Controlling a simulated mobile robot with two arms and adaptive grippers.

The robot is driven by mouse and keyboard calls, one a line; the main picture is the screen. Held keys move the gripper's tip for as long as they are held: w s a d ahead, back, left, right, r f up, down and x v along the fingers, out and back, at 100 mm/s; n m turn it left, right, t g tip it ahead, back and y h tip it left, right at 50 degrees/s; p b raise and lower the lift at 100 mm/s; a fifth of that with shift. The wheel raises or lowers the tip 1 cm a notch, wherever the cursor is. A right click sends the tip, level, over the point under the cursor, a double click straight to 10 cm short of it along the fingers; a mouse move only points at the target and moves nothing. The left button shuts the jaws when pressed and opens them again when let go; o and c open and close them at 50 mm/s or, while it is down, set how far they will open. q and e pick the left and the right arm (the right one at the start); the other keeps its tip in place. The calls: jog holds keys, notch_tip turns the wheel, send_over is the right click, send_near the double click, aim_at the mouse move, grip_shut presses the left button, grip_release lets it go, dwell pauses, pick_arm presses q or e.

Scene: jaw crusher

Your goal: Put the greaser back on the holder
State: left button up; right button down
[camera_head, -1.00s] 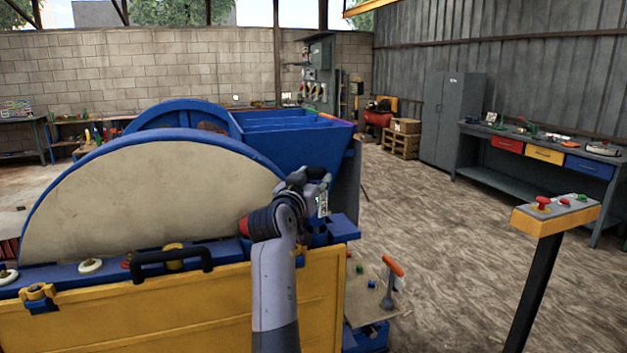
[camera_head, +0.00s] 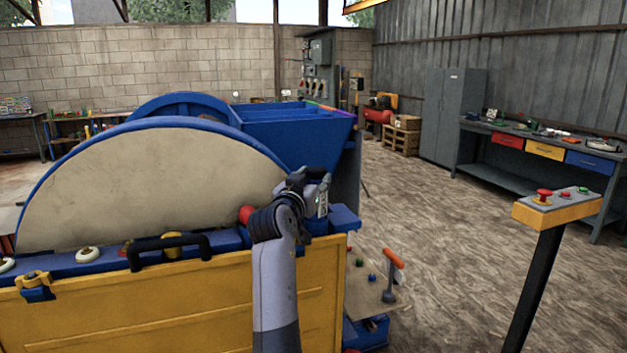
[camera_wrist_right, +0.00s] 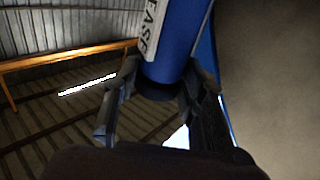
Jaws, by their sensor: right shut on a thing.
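The greaser's far end runs out of the top of that view. In the head view my right gripper (camera_head: 315,187) is in front of the blue crusher, above its yellow side panel; the greaser is hard to make out there. I cannot pick out the holder in either view. My left gripper is not in view.
The jaw crusher's large wheel guard (camera_head: 150,190) and yellow panel (camera_head: 170,310) fill the left and front. A control post (camera_head: 556,205) stands at the right. An orange-handled lever (camera_head: 392,260) is beside the crusher. Open floor (camera_head: 440,220) lies to the right.

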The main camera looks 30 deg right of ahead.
jog(key=shift+f, duration=0.1)
jog(key=c, duration=1.1)
grip_release()
jog(key=shift+s, duration=0.1)
jog(key=shift+o, duration=0.8)
jog(key=shift+f, duration=0.2)
notch_tip(320, 180, up, 10)
jog(key=shift+r, duration=0.15)
